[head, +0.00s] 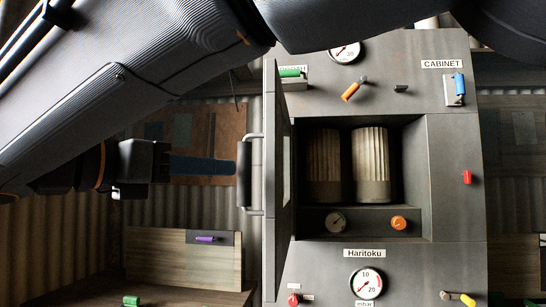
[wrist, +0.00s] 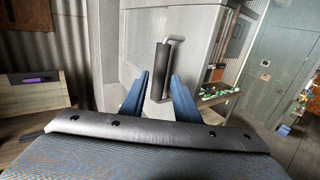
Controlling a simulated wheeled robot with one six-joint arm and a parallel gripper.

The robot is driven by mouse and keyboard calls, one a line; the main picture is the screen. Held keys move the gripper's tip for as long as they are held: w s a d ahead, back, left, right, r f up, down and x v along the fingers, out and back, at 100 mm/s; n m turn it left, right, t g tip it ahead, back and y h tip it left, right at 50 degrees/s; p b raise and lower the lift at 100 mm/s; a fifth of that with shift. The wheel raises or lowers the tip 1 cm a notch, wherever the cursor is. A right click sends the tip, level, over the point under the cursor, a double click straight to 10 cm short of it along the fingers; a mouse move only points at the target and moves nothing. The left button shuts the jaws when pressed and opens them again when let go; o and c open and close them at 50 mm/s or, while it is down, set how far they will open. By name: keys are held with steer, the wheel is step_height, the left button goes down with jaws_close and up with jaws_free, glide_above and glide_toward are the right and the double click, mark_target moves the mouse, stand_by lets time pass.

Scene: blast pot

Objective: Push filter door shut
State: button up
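The grey filter door (head: 271,200) stands open, seen almost edge-on at the left of the cabinet opening in the head view. Its outer face (wrist: 145,25) fills the middle of the wrist view. A dark-gripped bar handle (head: 244,175) stands off the door's left side. My gripper (head: 234,168) comes from the left, its blue fingers pointing at the handle. In the wrist view the fingers are apart and the handle (wrist: 160,72) shows between or just beyond their tips. Whether they touch it I cannot tell.
Coloured levers and switches sit around the bay. A wooden bench (head: 180,295) stands at lower left.

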mark_target(239, 169)
steer(key=shift+p+x, duration=0.85)
steer(key=shift+x, duration=3.05)
steer(key=shift+c, duration=0.2)
jaws_close()
